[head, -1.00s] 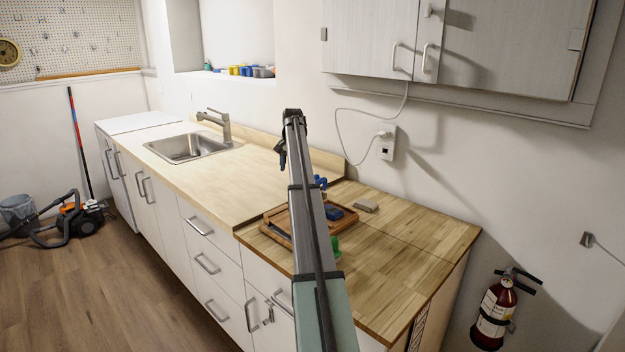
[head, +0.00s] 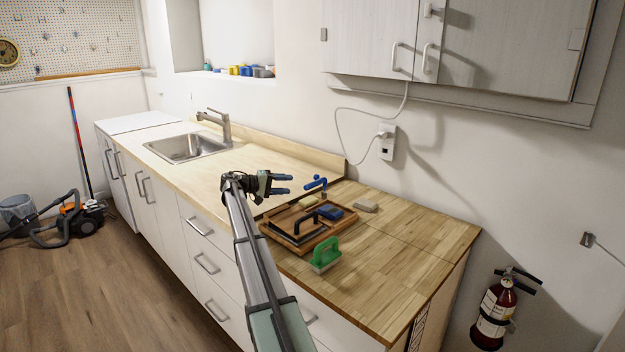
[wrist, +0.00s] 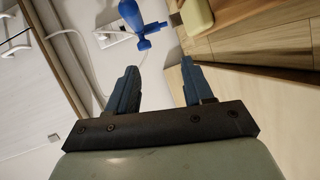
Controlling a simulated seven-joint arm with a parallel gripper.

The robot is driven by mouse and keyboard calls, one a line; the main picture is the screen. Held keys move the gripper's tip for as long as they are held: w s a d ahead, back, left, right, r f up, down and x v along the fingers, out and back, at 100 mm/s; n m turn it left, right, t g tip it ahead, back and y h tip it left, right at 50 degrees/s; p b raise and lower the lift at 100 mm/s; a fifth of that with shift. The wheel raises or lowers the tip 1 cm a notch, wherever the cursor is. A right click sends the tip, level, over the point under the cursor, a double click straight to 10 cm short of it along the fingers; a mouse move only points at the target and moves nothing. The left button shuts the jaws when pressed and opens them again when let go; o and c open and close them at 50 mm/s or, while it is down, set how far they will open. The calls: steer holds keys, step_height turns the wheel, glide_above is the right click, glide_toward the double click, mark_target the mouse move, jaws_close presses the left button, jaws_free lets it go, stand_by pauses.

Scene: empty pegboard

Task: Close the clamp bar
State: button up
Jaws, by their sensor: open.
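A blue clamp-like piece (head: 316,184) with a bar angled up to one side stands at the back of the wooden worktop, behind the tray. I take it to be the clamp bar. It also shows at the top of the wrist view (wrist: 133,17), beyond my fingertips and left of the gap's middle. My gripper (head: 284,184) is open and empty, to the left of the blue piece in the head view, its fingers pointing right toward it. The fingers (wrist: 157,68) appear apart from it in the wrist view. The clamp's base is partly hidden.
A wooden tray (head: 307,247) holds a black-handled item, a yellowish block (head: 308,202) and a blue block (head: 331,212). A green-handled brush (head: 326,254) stands before it; a grey block (head: 366,206) lies behind right. The worktop's right part (head: 400,255) is clear.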

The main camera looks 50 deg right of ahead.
mark_target(313, 187)
steer(key=s+d, duration=0.1)
steer(key=d, duration=0.2)
steer(key=s+d+h, duration=0.1)
steer(key=s+d, duration=0.1)
steer(key=d, duration=0.2)
steer(key=s+d+n+h, duration=0.1)
steer(key=d, duration=0.2)
steer(key=shift+s+d+r, duration=0.3)
steer(key=shift+d+r, duration=0.05)
steer(key=shift+d, duration=0.05)
jaws_close()
stand_by(0.5)
